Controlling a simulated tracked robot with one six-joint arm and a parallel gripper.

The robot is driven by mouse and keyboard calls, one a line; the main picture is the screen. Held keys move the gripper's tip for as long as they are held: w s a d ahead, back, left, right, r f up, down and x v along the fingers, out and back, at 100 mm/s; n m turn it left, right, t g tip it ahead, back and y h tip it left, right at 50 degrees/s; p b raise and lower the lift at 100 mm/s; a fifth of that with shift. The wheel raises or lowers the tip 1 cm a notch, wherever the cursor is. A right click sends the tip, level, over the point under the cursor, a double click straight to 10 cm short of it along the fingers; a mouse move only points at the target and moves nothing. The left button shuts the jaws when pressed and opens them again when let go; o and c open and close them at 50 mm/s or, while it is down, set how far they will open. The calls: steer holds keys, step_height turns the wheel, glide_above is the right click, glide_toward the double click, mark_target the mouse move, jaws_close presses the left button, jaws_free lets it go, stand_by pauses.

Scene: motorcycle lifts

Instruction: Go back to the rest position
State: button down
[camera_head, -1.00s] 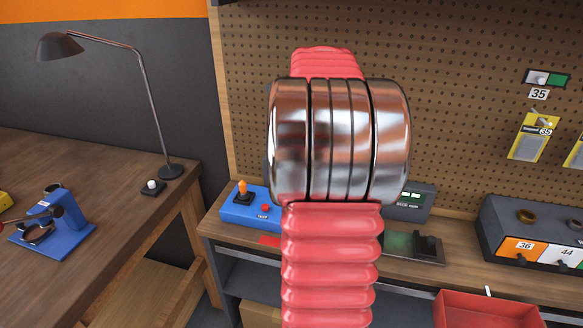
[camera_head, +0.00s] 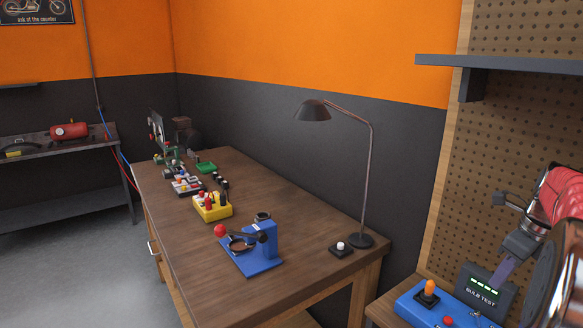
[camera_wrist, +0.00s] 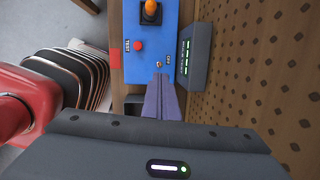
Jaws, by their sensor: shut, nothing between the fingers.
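My gripper (camera_head: 491,284) is at the right edge of the head view, above the bench by the pegboard. Its purple fingers are together with nothing between them; they also show in the wrist view (camera_wrist: 160,82). They point toward the blue control box (camera_wrist: 150,45) with an orange-topped joystick (camera_wrist: 151,10), a red button (camera_wrist: 138,46) and a small toggle switch. The grey bulb test box (camera_head: 487,293) is behind the fingers in the head view. Whether the fingertips touch the blue box cannot be told. My red and chrome arm hides part of the right side.
A wooden workbench (camera_head: 290,228) holds a blue clamp-like fixture (camera_head: 262,247), a yellow box (camera_head: 212,207) and a black desk lamp (camera_head: 369,190). A dark shelf (camera_head: 495,65) juts from the pegboard (camera_head: 510,140). Grey floor (camera_head: 75,265) is open at the left.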

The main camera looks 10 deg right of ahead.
steer(key=s+a+n+t, duration=0.1)
steer(key=s+a+n, duration=0.2)
steer(key=a+n, duration=0.8)
steer(key=s+a+f+n+t, duration=0.1)
steer(key=s+a+n, duration=0.1)
steer(key=a+n, duration=0.8)
steer(key=s+a+f+n+t, duration=0.1)
steer(key=s+a+n, duration=0.2)
steer(key=a+n, duration=0.8)
steer(key=a, duration=1)
steer(key=shift+s+n, duration=0.3)
steer(key=shift+s, duration=0.05)
